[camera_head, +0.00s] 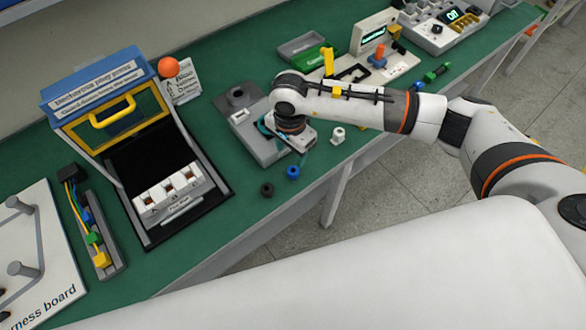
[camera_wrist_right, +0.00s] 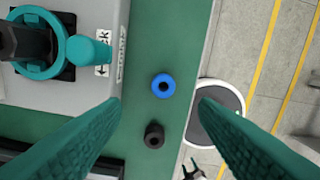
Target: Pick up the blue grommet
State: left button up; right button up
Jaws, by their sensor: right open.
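The blue grommet (camera_head: 293,172) lies on the green bench top near its front edge. It also shows in the right wrist view (camera_wrist_right: 163,86), as a blue ring with a dark hole, ahead of and between my two teal fingers. My right gripper (camera_wrist_right: 160,110) is open and empty, with a finger on either side and the grommet touching neither. In the head view my right wrist hangs over the grey fixture (camera_head: 252,137), and its fingers are mostly hidden. A black grommet (camera_head: 267,189) lies beside the blue one, and shows in the wrist view (camera_wrist_right: 154,135). My left gripper is not in view.
The grey fixture carries a teal clamp ring with a handle (camera_wrist_right: 85,50). A white fitting (camera_head: 337,135) stands to the right of the blue grommet. A black test box with a yellow-handled lid (camera_head: 110,108) stands left. The bench around the grommets is clear; the edge is close.

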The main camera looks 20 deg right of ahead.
aim_at(293, 170)
notch_tip(293, 170, down, 3)
jog(key=shift+f+p, duration=0.1)
jog(key=shift+p, duration=0.25)
jog(key=f, duration=0.1)
jog(key=f+p, duration=0.1)
jog(key=f, duration=0.1)
jog(key=f+p, duration=0.1)
jog(key=shift+s+d+f, duration=0.15)
jog(key=shift+d+f, duration=0.1)
jog(key=shift+f, duration=0.4)
jog(key=c, duration=1)
